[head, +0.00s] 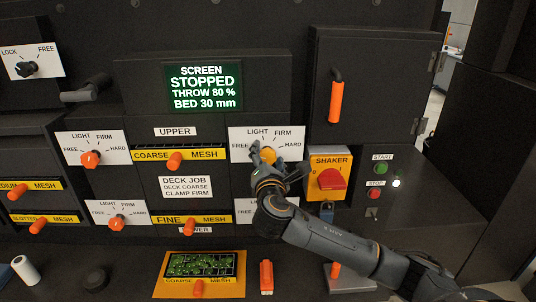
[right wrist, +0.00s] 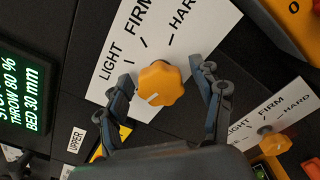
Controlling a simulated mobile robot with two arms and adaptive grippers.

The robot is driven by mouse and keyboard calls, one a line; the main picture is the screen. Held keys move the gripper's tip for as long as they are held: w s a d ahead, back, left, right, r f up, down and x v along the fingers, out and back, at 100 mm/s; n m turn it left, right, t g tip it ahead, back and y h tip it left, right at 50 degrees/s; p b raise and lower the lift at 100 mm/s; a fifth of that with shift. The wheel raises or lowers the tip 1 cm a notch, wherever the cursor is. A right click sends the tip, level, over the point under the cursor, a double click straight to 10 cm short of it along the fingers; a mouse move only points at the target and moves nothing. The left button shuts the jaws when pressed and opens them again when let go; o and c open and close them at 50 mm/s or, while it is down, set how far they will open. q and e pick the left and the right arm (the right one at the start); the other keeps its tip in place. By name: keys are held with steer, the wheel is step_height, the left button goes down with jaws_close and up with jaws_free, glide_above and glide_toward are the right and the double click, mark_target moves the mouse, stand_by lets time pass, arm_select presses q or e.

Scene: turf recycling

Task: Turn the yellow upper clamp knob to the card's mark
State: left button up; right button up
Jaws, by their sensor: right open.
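The yellow upper clamp knob (head: 267,155) sits on a white dial plate (head: 290,134) reading LIGHT, FIRM and HARD, right of the UPPER label. In the right wrist view the knob (right wrist: 160,84) has a white mark that appears to point toward the FREE side, away from FIRM; a finger hides that label. My right gripper (head: 276,168) is open; its fingers (right wrist: 166,78) stand on both sides of the knob, apart from it. The job card (head: 187,187) reads DECK COARSE, CLAMP FIRM. My left gripper is out of view.
The red SHAKER switch (head: 332,179) is close right of my gripper. An orange upper knob (head: 91,159) and COARSE mesh handle (head: 175,161) lie left. The lower yellow-side dial is mostly hidden by my arm. The screen (head: 203,87) reads STOPPED.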

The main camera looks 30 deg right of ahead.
steer(key=c, duration=1.2)
steer(key=shift+o, duration=0.2)
steer(key=shift+f+m, duration=0.1)
steer(key=shift+m, duration=0.2)
steer(key=m+b, duration=0.1)
steer(key=m, duration=0.2)
steer(key=shift+f+b, duration=0.1)
steer(key=shift+b, duration=0.2)
steer(key=m+b, duration=0.2)
steer(key=m, duration=0.4)
steer(key=shift+m, duration=0.4)
steer(key=m+b, duration=0.1)
steer(key=m, duration=0.4)
steer(key=shift+f, duration=0.1)
steer(key=m+b, duration=0.1)
steer(key=m, duration=0.4)
steer(key=shift+m, duration=0.3)
